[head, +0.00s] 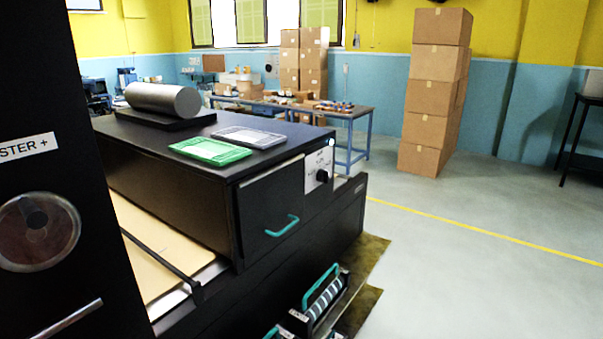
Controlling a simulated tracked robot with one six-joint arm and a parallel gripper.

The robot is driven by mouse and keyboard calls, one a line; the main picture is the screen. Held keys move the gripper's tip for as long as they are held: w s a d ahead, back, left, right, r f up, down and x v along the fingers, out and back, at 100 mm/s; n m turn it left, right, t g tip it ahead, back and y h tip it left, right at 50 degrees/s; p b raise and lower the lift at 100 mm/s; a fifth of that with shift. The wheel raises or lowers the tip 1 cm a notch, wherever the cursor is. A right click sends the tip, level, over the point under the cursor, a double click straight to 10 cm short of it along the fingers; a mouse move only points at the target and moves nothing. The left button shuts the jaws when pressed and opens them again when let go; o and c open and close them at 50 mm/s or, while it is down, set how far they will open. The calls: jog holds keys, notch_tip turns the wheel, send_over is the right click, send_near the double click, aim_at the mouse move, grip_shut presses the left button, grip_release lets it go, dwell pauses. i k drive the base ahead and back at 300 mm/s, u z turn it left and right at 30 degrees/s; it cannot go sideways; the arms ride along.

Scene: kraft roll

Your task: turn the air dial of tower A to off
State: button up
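A small black dial (323,176) sits on a white panel (314,163) at the end of the low black machine, in the middle of the head view. The panel's lettering is too small to read, so I cannot tell the dial's setting or whether this is tower A's air dial. A large black cabinet (80,110) fills the left edge, with a label ending in "STER +" and a round disc (38,232) with a dark centre. My gripper is not in view.
A door with a teal handle (283,226) is beside the panel. Green (210,152) and grey (249,137) trays and a metal cylinder (163,99) lie on top. Teal-handled units (325,296) stick out low in front. Open floor (470,270) lies right; stacked boxes (432,98) stand behind.

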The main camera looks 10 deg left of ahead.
aim_at(322, 175)
jog(key=u, duration=0.35)
jog(key=i, duration=0.5)
jog(key=u, duration=0.85)
jog(key=i, duration=0.55)
jog(key=u, duration=0.4)
